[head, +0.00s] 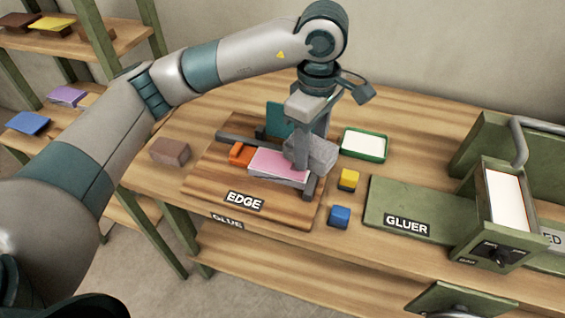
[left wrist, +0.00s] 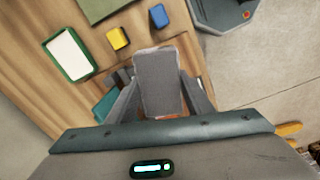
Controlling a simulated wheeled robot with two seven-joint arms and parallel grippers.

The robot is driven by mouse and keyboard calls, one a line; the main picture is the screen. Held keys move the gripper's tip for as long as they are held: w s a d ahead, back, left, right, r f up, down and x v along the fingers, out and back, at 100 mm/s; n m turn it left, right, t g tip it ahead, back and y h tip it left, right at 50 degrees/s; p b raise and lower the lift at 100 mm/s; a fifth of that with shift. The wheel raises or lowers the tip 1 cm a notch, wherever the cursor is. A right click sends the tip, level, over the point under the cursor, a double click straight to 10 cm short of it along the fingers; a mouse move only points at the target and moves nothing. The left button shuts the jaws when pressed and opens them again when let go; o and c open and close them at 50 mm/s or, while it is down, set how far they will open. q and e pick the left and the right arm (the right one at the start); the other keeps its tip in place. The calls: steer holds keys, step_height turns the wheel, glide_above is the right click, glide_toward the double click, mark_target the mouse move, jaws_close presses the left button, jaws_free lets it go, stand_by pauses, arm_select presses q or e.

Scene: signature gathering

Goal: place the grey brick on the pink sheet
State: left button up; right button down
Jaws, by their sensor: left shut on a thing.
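My left gripper (head: 304,155) points down over the wooden board on the table and is shut on the grey brick (head: 319,157). The grey brick also fills the space between the fingers in the left wrist view (left wrist: 158,82). The pink sheet (head: 279,164) lies on top of a stack of sheets on the board, below and left of the brick. The brick is at the stack's right end; I cannot tell whether it touches the sheet. In the left wrist view the brick hides most of the stack. My right gripper is not in view.
An orange block (head: 241,154) and grey rails border the stack. A brown brick (head: 170,151) stands left of the board. To the right are a green-rimmed tray (head: 363,145), yellow block (head: 348,180), blue block (head: 339,216) and green gluer (head: 412,206). A shelf with coloured sheets stands left.

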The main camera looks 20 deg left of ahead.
mark_target(326, 145)
arm_select(q)
steer(key=shift+w+d+r+n, duration=0.15)
steer(key=shift+d+r+n, duration=0.4)
steer(key=shift+d+n, duration=0.25)
steer(key=shift+w+d+r+n, duration=0.15)
steer(key=shift+d+r+n, duration=0.35)
steer(key=shift+d+n, duration=0.25)
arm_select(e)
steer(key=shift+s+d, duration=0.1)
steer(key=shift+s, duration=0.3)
arm_select(q)
steer(key=shift+a, duration=0.15)
